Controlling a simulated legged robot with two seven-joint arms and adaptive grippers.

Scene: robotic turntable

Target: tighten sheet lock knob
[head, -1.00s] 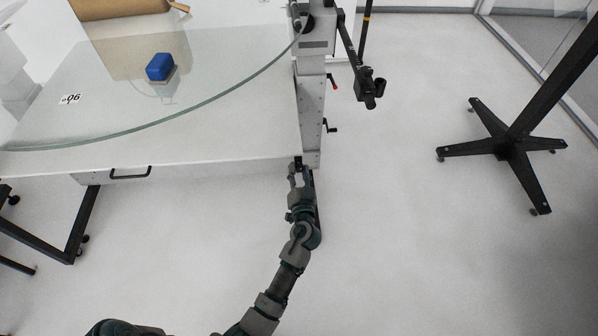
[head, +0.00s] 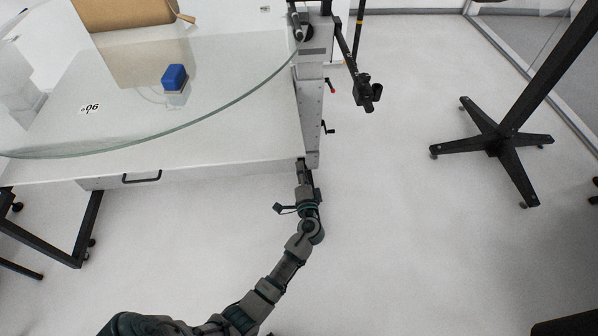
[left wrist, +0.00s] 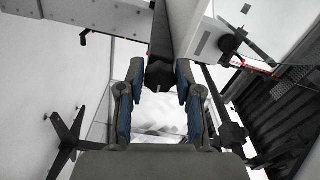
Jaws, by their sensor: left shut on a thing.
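The dark sheet lock knob (left wrist: 159,75) sits at the end of a grey post in the left wrist view. My left gripper (left wrist: 160,88) has its blue-padded fingers on either side of the knob and is shut on it. In the head view my left gripper (head: 302,172) is at the lower front corner of the table, below the white column (head: 311,110). There the knob is hidden by the gripper and the table edge. My right gripper is not in view.
A glass disc (head: 130,125) with a blue block (head: 174,77) on it spans the table. A red-tipped crank (head: 330,86) and a black crank (head: 328,128) stick out right of the column. A black stand (head: 497,143) is at right, with clear floor between.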

